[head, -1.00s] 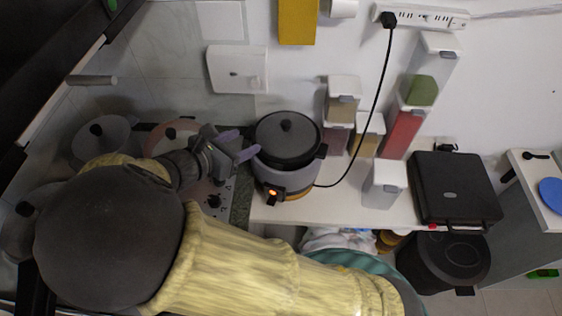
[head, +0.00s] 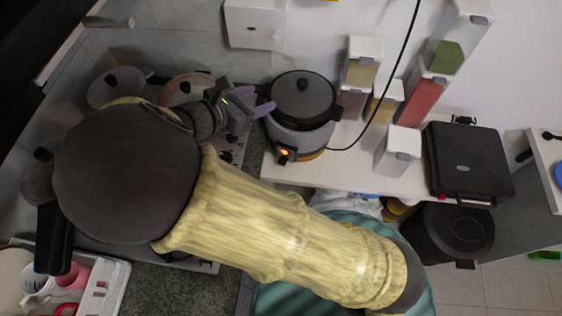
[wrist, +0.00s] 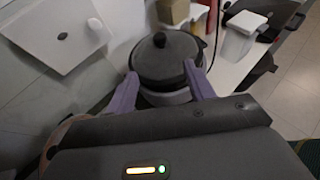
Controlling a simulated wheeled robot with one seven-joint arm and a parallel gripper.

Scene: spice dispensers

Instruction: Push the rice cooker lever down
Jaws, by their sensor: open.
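The rice cooker (head: 303,140) is a grey round pot with a black lid and a black knob, standing at the left end of the white counter. An orange light glows on its front, at the dark lever panel (head: 286,154). My gripper (head: 268,102) is just left of the cooker in the head view, its purple fingers pointing at it. In the wrist view the cooker (wrist: 165,62) shows beyond and between the two spread fingers of my gripper (wrist: 163,82). The gripper is open and empty. The lever panel is hidden in the wrist view.
Spice dispensers (head: 428,90) stand right of the cooker, with a black appliance (head: 468,160) beyond them. A black cord runs up from behind the cooker. A stove with lidded pots (head: 117,88) is on the left. A black bin (head: 455,232) stands below the counter.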

